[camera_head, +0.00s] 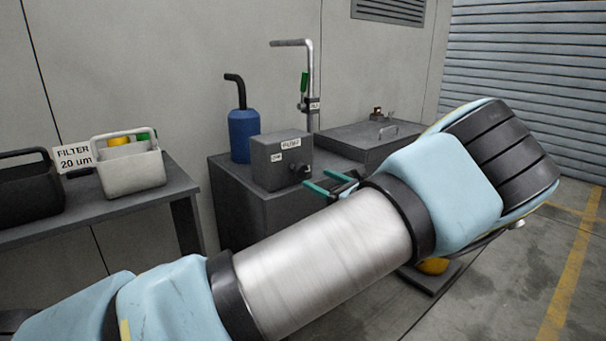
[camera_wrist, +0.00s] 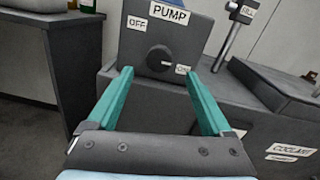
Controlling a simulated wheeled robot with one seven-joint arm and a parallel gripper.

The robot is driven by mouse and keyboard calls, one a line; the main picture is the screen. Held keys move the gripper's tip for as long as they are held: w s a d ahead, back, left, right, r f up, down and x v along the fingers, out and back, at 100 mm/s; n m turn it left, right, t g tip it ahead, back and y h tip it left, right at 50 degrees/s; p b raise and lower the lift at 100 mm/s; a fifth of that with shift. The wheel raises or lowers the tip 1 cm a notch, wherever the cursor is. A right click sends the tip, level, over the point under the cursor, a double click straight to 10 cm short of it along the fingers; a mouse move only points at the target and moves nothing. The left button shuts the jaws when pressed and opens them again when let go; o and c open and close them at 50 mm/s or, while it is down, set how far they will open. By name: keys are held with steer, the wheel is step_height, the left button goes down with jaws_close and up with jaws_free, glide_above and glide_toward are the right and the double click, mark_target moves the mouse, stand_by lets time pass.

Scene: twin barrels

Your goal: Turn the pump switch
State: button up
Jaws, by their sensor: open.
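The pump box (camera_head: 272,167) is a grey box on a dark cabinet, labelled PUMP. Its switch is a round black knob (camera_head: 300,173) on the front face. In the wrist view the knob (camera_wrist: 160,58) sits below the PUMP label, with an OFF label (camera_wrist: 137,22) to its upper left and a small, hard-to-read label (camera_wrist: 183,69) to its right. A small light mark shows at the knob's right side. My gripper (camera_head: 319,180) is open and empty, its teal fingers just in front of the knob. In the wrist view the fingers (camera_wrist: 159,72) spread either side of it, apart from it.
A blue bottle (camera_head: 243,135) stands behind the pump box, and a metal pipe (camera_head: 309,85) with a green handle rises behind it. A lidded dark tank (camera_head: 350,140) is at right. A table (camera_head: 100,207) at left bears a light bin (camera_head: 130,172) and a dark bin (camera_head: 28,195).

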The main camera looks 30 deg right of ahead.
mark_target(304, 172)
steer(key=x, duration=0.8)
steer(key=shift+s, duration=0.1)
jaws_close()
stand_by(0.4)
